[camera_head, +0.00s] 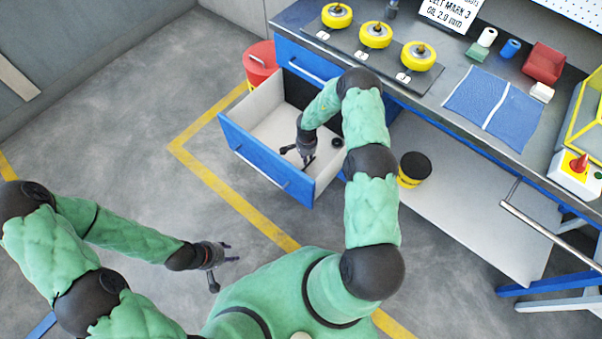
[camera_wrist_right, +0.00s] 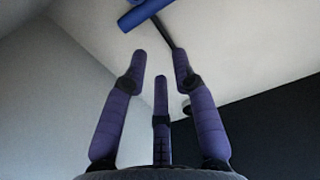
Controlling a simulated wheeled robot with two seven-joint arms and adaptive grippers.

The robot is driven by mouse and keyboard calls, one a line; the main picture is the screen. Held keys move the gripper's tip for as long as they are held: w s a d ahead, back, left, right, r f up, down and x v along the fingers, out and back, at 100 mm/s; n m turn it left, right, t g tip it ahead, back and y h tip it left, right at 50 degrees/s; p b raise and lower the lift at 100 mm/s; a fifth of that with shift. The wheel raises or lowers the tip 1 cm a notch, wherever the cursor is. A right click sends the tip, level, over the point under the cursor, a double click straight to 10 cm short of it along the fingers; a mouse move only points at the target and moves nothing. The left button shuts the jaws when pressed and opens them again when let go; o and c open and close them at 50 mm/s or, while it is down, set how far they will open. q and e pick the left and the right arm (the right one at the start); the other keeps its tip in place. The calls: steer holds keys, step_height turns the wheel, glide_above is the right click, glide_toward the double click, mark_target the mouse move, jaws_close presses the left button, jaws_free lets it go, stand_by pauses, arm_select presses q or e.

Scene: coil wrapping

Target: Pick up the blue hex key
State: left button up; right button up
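In the right wrist view, a blue cylindrical piece with a thin dark shaft, apparently the blue hex key (camera_wrist_right: 143,13), lies on the pale drawer floor at the top edge. Its upper end is cut off by the frame, and its shaft runs down toward the right-hand finger. My right gripper (camera_wrist_right: 160,66) is open, its fingers spread with nothing between them. In the head view my right gripper (camera_head: 299,154) reaches down inside the open drawer; the key cannot be made out clearly there. My left gripper (camera_head: 226,264) is open and empty over the floor at lower left.
The open drawer (camera_head: 245,146) has a blue front and pale walls. A small dark round object (camera_head: 337,142) lies in it, right of my gripper. A red bin (camera_head: 261,66) stands behind the drawer. A yellow-and-black tub (camera_head: 412,171) is to the right, below the workbench (camera_head: 455,90).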

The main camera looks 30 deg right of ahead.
mark_target(306, 167)
step_height(306, 167, down, 3)
steer(key=shift+r+b, duration=0.1)
steer(key=shift+b, duration=0.3)
step_height(306, 167, down, 5)
steer(key=b, duration=0.2)
steer(key=shift+w+d+b, duration=0.1)
steer(key=shift+b, duration=0.2)
jaws_close()
